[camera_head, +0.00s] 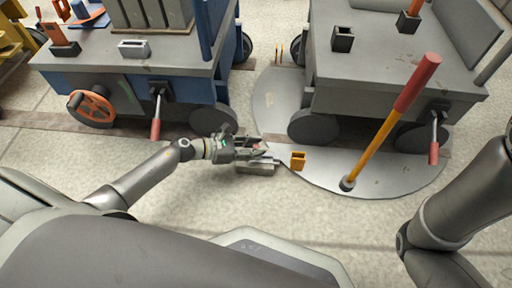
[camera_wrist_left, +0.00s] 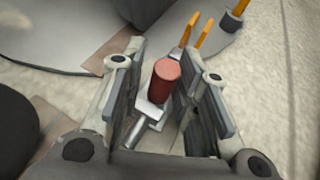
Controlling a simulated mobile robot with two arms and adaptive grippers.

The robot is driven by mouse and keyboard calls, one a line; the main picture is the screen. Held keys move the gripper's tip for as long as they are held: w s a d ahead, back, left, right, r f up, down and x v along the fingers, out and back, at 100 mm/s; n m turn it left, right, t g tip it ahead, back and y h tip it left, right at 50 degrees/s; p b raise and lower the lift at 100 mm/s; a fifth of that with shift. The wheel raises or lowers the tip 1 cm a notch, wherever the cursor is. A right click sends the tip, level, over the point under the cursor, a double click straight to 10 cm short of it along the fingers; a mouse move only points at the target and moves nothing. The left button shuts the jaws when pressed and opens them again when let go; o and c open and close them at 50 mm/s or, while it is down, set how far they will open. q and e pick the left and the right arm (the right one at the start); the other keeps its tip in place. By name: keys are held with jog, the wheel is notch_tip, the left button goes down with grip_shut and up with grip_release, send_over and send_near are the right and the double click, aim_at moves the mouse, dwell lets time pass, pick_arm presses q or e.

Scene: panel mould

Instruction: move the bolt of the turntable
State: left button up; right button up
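The turntable (camera_head: 385,178) is a grey round plate in the floor under the right cart. Its bolt lies low at the plate's left edge, on a grey metal block (camera_head: 257,169). In the left wrist view the bolt shows a red knob (camera_wrist_left: 165,80) and a grey metal rod (camera_wrist_left: 136,132). My left gripper (camera_head: 268,150) is at the bolt. In the left wrist view its finger pads (camera_wrist_left: 157,88) stand apart on both sides of the red knob, with a gap on the left side. My right gripper is out of view; only the right arm shows.
A yellow bracket (camera_head: 298,160) stands on the plate just right of the bolt. A yellow lever with a red grip (camera_head: 385,125) rises from the plate. A blue-grey cart (camera_head: 130,60) stands left, a grey cart (camera_head: 390,65) right. The front floor is bare.

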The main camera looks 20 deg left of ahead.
aim_at(254, 146)
pick_arm(q)
jog(key=shift+o, duration=0.5)
jog(key=shift+d, duration=0.1)
notch_tip(254, 146, up, 10)
dwell(0.6)
